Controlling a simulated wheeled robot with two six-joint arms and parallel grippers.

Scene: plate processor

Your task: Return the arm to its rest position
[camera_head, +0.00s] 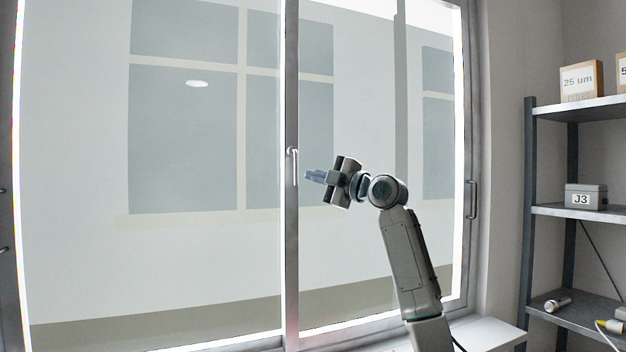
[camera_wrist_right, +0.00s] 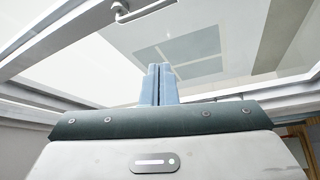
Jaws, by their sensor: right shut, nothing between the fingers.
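My right arm rises from the lower right in the head view. Its gripper (camera_head: 314,176) points left, level with the window's middle frame post (camera_head: 291,240) and close to the white window handle (camera_head: 293,166) in the picture. I cannot tell whether it touches the handle. In the right wrist view the two blue fingers (camera_wrist_right: 158,84) are together with nothing between them. A handle (camera_wrist_right: 148,10) shows above the fingertips there, apart from them. My left gripper is not in view.
A shelf rack (camera_head: 530,215) stands at the right, with a box labelled 25 um (camera_head: 580,82), a grey J3 box (camera_head: 585,197) and a torch-like item (camera_head: 557,304). A second handle (camera_head: 471,200) is on the right window frame. A white sill (camera_head: 490,334) lies below.

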